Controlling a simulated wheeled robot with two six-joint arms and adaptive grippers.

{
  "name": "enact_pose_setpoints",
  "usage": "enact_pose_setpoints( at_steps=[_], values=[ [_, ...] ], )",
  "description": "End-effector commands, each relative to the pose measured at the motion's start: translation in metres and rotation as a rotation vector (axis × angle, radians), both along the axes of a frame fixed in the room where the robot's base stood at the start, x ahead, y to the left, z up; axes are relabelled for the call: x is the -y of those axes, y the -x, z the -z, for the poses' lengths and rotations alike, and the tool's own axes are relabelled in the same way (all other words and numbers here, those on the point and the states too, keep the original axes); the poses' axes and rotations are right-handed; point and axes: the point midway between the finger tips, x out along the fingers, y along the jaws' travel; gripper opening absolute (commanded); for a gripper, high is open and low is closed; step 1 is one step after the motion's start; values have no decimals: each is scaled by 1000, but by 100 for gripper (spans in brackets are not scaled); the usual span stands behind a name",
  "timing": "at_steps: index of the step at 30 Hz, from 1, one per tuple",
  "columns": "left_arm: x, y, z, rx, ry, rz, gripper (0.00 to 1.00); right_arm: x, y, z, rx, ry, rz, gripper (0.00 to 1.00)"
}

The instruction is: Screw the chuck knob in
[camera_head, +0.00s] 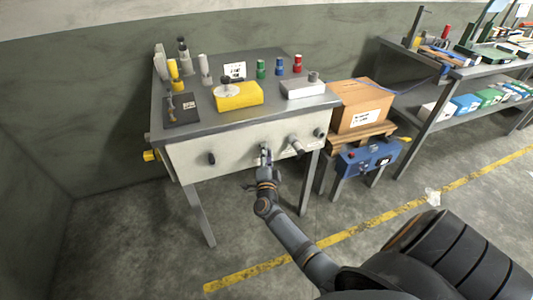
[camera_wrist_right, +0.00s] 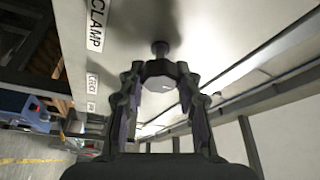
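The machine's pale front panel (camera_head: 230,148) carries several knobs and handles. In the right wrist view, a dark faceted knob (camera_wrist_right: 167,72) with a pale end face stands on a short dark stem against the panel. My right gripper (camera_wrist_right: 162,75) has one finger on each side of this knob, and the fingertips appear to touch its sides. In the head view, my right gripper (camera_head: 265,157) is at the panel, right of its middle, and largely covers the knob. Labels reading CLAMP (camera_wrist_right: 95,25) and apparently CHUCK (camera_wrist_right: 91,84) show beside it. My left gripper is out of view.
On the panel, a dark knob (camera_head: 212,158) is to the left and a grey handle (camera_head: 296,145) close on the right. The grey bench top (camera_head: 205,112) holds a yellow block (camera_head: 238,97) and small bottles. A cardboard box (camera_head: 360,106) stands to the right.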

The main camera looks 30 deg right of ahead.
Motion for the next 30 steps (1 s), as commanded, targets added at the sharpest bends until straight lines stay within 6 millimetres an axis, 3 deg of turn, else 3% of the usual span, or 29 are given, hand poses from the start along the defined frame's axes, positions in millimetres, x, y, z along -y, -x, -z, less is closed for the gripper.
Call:
enact_pose_setpoints(
  at_steps=[1, 5, 16, 30],
  values=[
    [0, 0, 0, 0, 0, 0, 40, 0, 1, 1, -1, -1, 1, 39],
    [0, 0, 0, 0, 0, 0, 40, 0, 0, 1, -2, 0, 1, 56],
    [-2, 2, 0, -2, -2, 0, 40, -3, 5, 2, -2, 0, 0, 58],
    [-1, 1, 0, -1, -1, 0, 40, -58, 86, 19, -3, -2, 1, 58]
  ],
)
